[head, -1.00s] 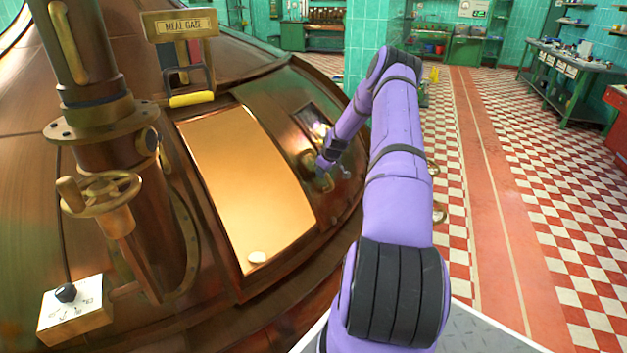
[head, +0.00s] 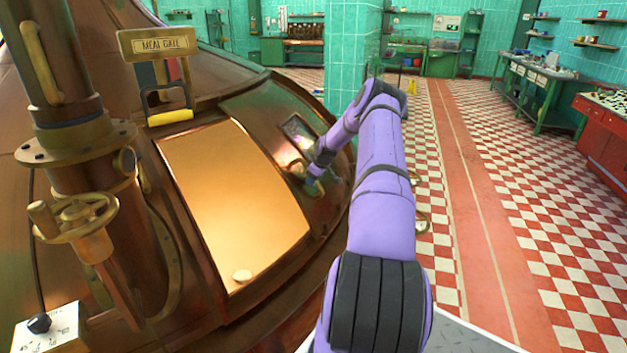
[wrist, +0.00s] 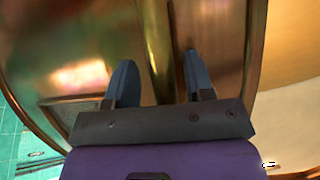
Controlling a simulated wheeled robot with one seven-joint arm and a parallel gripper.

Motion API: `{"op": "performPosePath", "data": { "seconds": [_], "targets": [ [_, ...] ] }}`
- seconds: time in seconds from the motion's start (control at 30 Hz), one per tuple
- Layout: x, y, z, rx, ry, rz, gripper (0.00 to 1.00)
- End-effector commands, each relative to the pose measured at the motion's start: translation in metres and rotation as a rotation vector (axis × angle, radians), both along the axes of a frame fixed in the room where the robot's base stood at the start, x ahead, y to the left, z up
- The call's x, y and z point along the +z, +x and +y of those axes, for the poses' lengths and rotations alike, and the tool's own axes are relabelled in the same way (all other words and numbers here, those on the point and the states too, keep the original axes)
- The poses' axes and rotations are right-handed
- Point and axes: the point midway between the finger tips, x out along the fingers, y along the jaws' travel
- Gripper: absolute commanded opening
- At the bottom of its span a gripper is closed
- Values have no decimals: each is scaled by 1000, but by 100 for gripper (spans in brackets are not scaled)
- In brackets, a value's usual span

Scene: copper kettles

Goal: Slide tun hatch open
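The tun (head: 60,230) is a large copper dome on the left of the head view. A bright golden rectangular area (head: 235,200) is framed in its side, with a small pale object (head: 243,276) near its lower edge. Right of it is a darker copper hatch panel (head: 262,122) with a small window and a brass handle (head: 297,168). My gripper (head: 312,180) is at this handle. In the wrist view my gripper's fingers (wrist: 160,85) stand apart, with a vertical brass bar (wrist: 155,45) between them. I cannot see clear contact. A pale surface (wrist: 292,95) shows at right.
A copper pipe with a brass valve wheel (head: 75,218) stands left of the golden area. A yellow-handled lever (head: 170,117) sits under the "MEAL GATE" sign (head: 157,43). A tiled pillar (head: 352,50) stands beyond my arm. The checkered floor (head: 515,190) at right is free.

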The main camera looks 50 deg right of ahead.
Motion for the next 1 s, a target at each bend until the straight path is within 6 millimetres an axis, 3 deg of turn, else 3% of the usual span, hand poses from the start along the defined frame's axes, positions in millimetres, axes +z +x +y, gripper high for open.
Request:
{"op": "performPosePath", "data": {
  "seconds": [0.27,0.7,1.0],
  "targets": [
    [9,-5,0,-2,2,2,48],
    [80,-34,2,-1,-2,0,48],
    [99,-42,4,0,1,0,48]
  ]
}}
